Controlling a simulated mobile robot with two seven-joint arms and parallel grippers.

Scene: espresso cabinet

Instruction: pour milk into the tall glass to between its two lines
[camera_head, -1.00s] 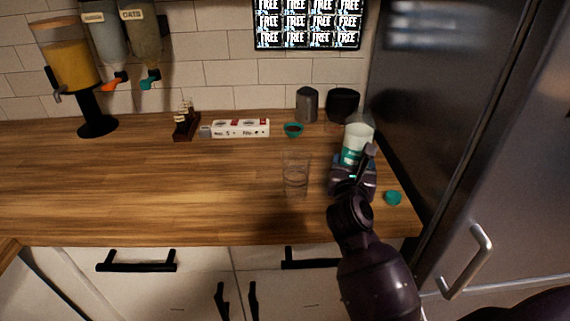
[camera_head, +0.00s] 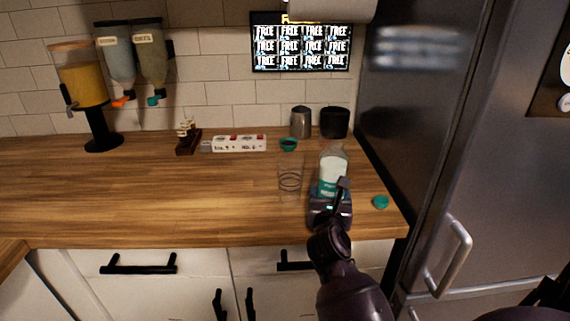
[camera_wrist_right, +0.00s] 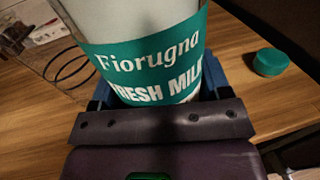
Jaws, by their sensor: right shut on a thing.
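The milk bottle (camera_head: 333,170) is white with a teal label and has no cap on. My right gripper (camera_head: 331,196) is shut around its lower part; the bottle looks about upright, and I cannot tell whether its base touches the counter. In the right wrist view the bottle's label (camera_wrist_right: 150,65) fills the space between the fingers. The tall glass (camera_head: 290,182) is clear, with dark ring lines, and stands just left of the bottle; it looks empty. It also shows in the right wrist view (camera_wrist_right: 68,68), at the left. My left gripper is not in view.
The teal cap (camera_head: 380,202) lies on the counter right of the bottle. The fridge (camera_head: 430,120) bounds the right side.

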